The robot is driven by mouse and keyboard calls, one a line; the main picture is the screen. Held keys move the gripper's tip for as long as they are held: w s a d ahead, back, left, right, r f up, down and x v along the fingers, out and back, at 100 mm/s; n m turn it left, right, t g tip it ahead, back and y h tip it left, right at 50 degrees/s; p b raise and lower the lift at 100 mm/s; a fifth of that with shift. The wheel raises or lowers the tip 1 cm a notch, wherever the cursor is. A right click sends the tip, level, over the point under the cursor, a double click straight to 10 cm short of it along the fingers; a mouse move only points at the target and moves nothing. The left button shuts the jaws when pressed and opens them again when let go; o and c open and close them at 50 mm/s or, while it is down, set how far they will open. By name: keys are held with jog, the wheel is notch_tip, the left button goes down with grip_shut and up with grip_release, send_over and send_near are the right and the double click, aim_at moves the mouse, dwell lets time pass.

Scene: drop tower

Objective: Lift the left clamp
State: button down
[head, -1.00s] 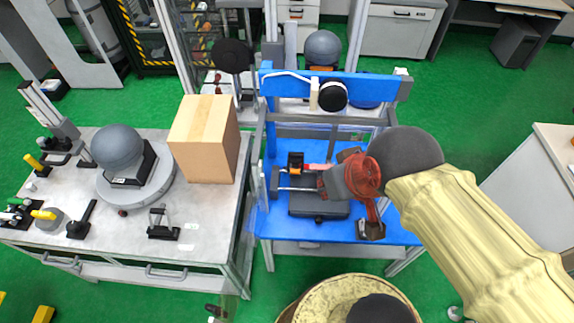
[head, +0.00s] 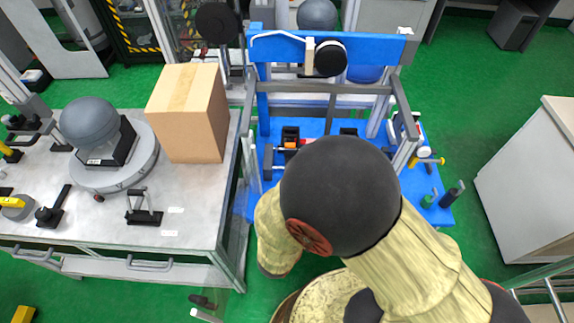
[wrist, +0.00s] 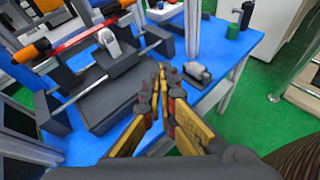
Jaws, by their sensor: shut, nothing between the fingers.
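A black clamp-like block with an orange part (head: 290,138) sits at the left of the fixture on the blue table; I take it as the left clamp. In the wrist view its orange part (wrist: 36,50) appears at the upper left, at one end of a red bar (wrist: 85,38). A second dark block (head: 348,132) stands to its right. My gripper (wrist: 162,78) is shut and empty, over the near right edge of the dark base plate (wrist: 105,92), apart from the orange part. In the head view my arm hides my gripper and most of the fixture.
A blue crossbeam (head: 375,48) on posts spans the blue table (head: 440,212). A grey workbench (head: 190,205) at left holds a cardboard box (head: 192,115) and a grey ball (head: 90,120).

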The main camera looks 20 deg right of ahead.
jog(key=w+a+f+n+t+y, duration=0.1)
jog(key=w+a+n+t+y, duration=0.55)
jog(key=w+a+n, duration=0.35)
jog(key=w+d+r+m+b, duration=0.1)
jog(key=w+b, duration=0.3)
jog(key=w, duration=0.5)
jog(key=shift+w+d+b, duration=0.35)
jog(key=shift+d+b, duration=0.05)
jog(key=shift+d, duration=0.45)
jog(key=shift+r, duration=0.2)
